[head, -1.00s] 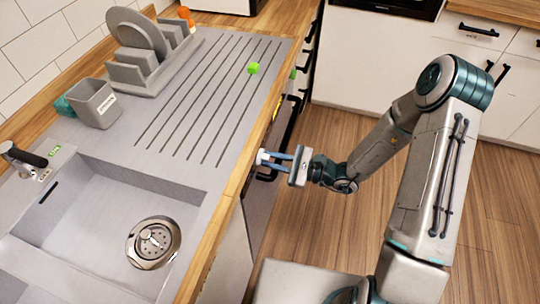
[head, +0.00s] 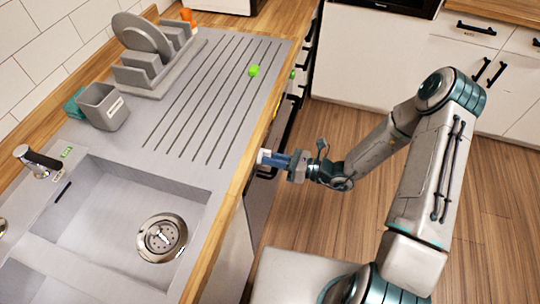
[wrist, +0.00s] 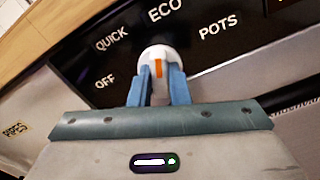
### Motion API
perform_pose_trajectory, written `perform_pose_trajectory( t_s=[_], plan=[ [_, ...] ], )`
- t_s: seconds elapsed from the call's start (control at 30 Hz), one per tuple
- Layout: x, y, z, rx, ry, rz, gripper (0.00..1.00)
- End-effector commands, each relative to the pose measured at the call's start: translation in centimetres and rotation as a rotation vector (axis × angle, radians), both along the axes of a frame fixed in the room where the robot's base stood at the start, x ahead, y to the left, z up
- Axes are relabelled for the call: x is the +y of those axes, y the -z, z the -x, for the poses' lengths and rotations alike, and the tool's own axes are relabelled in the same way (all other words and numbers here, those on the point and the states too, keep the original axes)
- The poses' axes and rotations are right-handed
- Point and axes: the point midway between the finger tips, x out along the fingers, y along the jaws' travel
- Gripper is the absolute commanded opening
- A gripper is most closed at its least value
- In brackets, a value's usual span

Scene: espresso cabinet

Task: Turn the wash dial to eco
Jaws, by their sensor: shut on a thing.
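The wash dial (wrist: 158,62) is a white knob with an orange mark, on a black panel with white lettering. In the wrist view the labels OFF (wrist: 105,82), QUICK (wrist: 111,40), ECO (wrist: 165,10) and POTS (wrist: 220,26) curve around it. ECO stands almost straight above the dial in that view. The orange mark lies about upright in the picture; which label it points at is hard to tell. My gripper (wrist: 158,88) is shut on the dial, with a blue finger on each side. In the head view my gripper (head: 270,159) reaches the cabinet front below the counter edge.
A grey sink (head: 100,215) and ribbed drainboard (head: 185,130) lie left of the arm. The wooden counter edge (head: 225,200) runs just above my gripper. The floor to the right is clear.

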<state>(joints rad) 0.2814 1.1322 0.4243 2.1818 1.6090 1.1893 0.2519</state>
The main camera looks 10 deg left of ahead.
Motion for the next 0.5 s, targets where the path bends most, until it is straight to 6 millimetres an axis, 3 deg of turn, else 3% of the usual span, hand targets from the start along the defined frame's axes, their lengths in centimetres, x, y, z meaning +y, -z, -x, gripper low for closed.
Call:
perform_pose_trajectory(
  t_s=[0.5],
  plan=[
    [-0.05, -0.38, -0.38, 0.039, 0.007, -0.012, 0.0]
  ],
)
